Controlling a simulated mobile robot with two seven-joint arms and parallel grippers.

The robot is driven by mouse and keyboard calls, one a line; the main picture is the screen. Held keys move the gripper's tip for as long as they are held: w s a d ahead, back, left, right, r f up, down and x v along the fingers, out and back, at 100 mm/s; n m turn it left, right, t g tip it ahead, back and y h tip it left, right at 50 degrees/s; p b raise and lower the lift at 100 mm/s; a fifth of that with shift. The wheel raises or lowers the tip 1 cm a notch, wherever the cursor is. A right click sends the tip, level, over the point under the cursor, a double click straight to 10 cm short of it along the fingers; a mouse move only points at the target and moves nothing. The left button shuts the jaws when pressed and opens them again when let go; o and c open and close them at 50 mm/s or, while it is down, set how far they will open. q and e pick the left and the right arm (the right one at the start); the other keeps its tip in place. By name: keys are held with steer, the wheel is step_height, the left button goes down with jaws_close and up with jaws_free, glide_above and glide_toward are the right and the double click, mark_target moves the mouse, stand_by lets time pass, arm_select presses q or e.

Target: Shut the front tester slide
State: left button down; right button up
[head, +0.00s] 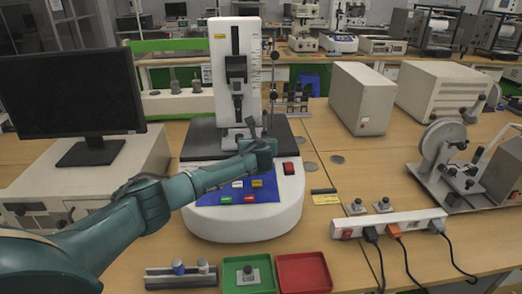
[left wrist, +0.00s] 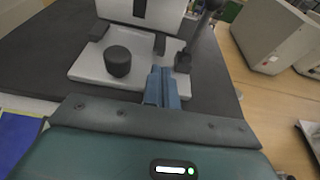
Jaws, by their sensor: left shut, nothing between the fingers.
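The tester (head: 244,210) stands in the middle of the table, with a white rounded base, blue button panel and a tall white column with a scale. A light grey slide plate (left wrist: 90,70) with a black round knob (left wrist: 117,61) lies on its dark top, below the column. In the head view the slide plate (head: 231,141) is partly hidden by my arm. My left gripper (head: 256,126) is over the tester's top, near the plate. In the left wrist view the gripper's blue fingers (left wrist: 162,84) are shut and empty, right of the knob; contact is unclear. My right gripper is out of view.
A black lever (head: 273,92) stands right of the column. A monitor (head: 72,95) is at left. A green tray (head: 249,276), red tray (head: 303,273) and power strip (head: 389,224) lie in front. Grey boxes (head: 363,98) stand behind right.

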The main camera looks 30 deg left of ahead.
arm_select(q)
steer(key=v, duration=1)
steer(key=s+d+f+n, duration=0.1)
steer(key=d+f, duration=0.1)
steer(key=s+d+f+n+g+h, duration=0.1)
steer(key=s+d+f, duration=0.1)
steer(key=s+d+f+n+h, duration=0.1)
steer(key=s+d+f, duration=0.1)
steer(key=shift+d+f+g, duration=0.2)
steer(key=shift+f+g, duration=0.1)
steer(key=s+d+f+n+g+h, duration=0.1)
steer(key=s+d+f+n+h, duration=0.1)
steer(key=s+d+f+n, duration=0.3)
steer(key=s+d+f+n+g+h, duration=0.2)
steer(key=s+n, duration=0.1)
steer(key=s, duration=0.4)
steer(key=s+a+f+n+g+h, duration=0.1)
steer(key=s+n+g, duration=0.1)
steer(key=s+n, duration=0.85)
steer(key=s+a+n+g+h, duration=0.1)
steer(key=s+a+n+g, duration=0.15)
steer(key=s+n, duration=0.8)
steer(key=w+d+f+m+t+h, duration=0.2)
steer(key=d+f+m+t, duration=0.3)
steer(key=f, duration=0.3)
steer(key=shift+w+d+f+t+h, duration=0.35)
steer(key=shift+w+d+t, duration=0.2)
steer(key=shift+d+t, duration=0.3)
